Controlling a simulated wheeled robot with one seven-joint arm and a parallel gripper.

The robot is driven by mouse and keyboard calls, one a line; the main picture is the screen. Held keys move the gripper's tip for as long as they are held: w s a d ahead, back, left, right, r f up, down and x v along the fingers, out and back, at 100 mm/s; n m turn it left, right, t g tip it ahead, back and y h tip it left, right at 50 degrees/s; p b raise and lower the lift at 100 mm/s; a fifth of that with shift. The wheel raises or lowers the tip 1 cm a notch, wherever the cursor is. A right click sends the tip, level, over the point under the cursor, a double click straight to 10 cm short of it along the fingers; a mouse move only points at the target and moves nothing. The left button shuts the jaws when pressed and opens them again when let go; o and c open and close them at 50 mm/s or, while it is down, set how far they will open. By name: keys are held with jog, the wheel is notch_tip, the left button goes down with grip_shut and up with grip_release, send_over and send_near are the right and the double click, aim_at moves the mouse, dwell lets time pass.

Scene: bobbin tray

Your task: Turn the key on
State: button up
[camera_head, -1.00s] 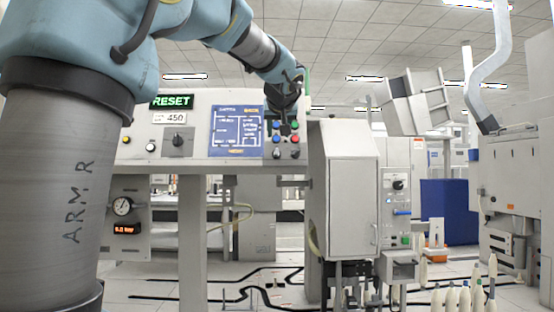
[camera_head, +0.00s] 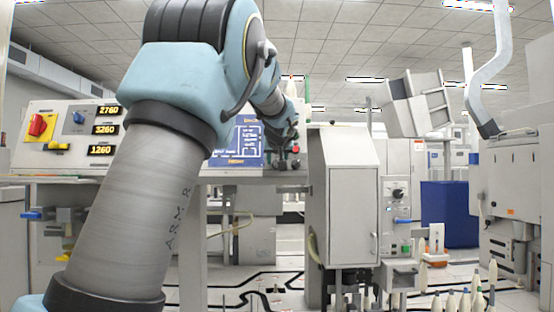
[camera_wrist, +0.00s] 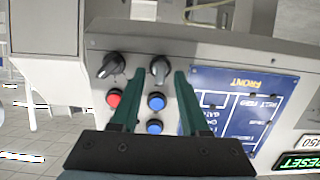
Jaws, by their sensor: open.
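In the wrist view a grey key-like switch (camera_wrist: 159,68) stands on the panel's button area, its grip roughly in line with the picture's vertical. My gripper (camera_wrist: 159,75) is open, its two green fingers on either side of that switch, with gaps showing. Whether the fingertips are level with the switch in depth I cannot tell. A black knob (camera_wrist: 112,65) sits left of it, outside the left finger. In the head view my gripper (camera_head: 290,148) is at the right end of the console and hides most of the buttons there.
A red button (camera_wrist: 113,98) and two blue buttons (camera_wrist: 156,102) are close to the fingers. The blue screen (camera_wrist: 235,105) lies right of them. In the head view a grey cabinet (camera_head: 343,195) stands right of the console (camera_head: 60,150), near my gripper.

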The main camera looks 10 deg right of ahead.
jog(key=shift+c, duration=0.3)
grip_shut()
jog(key=shift+m, duration=0.3)
jog(key=m+b, duration=0.1)
jog(key=m, duration=0.2)
jog(key=m+y+b, duration=0.1)
jog(key=m+b, duration=0.1)
jog(key=m, duration=0.1)
jog(key=d+m+t+b, duration=0.1)
jog(key=m, duration=0.3)
jog(key=shift+s+f+y+b, duration=0.2)
jog(key=shift+y+b, duration=0.1)
jog(key=shift+y, duration=0.1)
dwell(0.4)
jog(key=shift+o, duration=0.3)
grip_release()
